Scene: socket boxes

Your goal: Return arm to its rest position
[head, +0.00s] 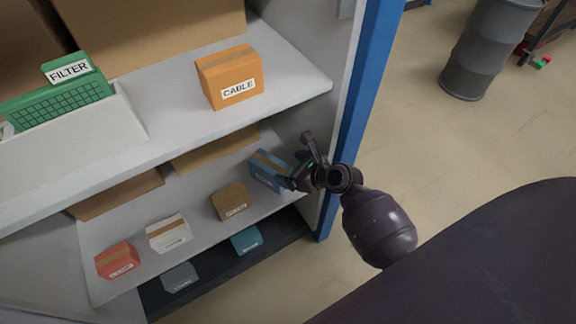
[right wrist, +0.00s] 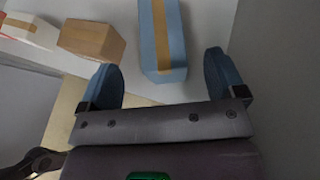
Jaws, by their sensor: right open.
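My right gripper (head: 287,181) is at the right end of the middle shelf, beside the shelving's blue post. In the right wrist view my right gripper (right wrist: 165,82) has its two blue-grey fingers spread wide apart and empty. A blue box (head: 268,170) stands on that shelf just in front of the fingers, and the arm partly covers it. In the right wrist view the blue box (right wrist: 162,40) lies beyond and between the fingertips, with clear space on both sides. My left gripper is not in view.
A brown box (head: 234,202), a white box (head: 168,233) and a red box (head: 117,260) stand left on the same shelf. An orange CABLE box (head: 230,77) is on the shelf above. The blue post (head: 362,100) is close to my right arm. Open floor lies right.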

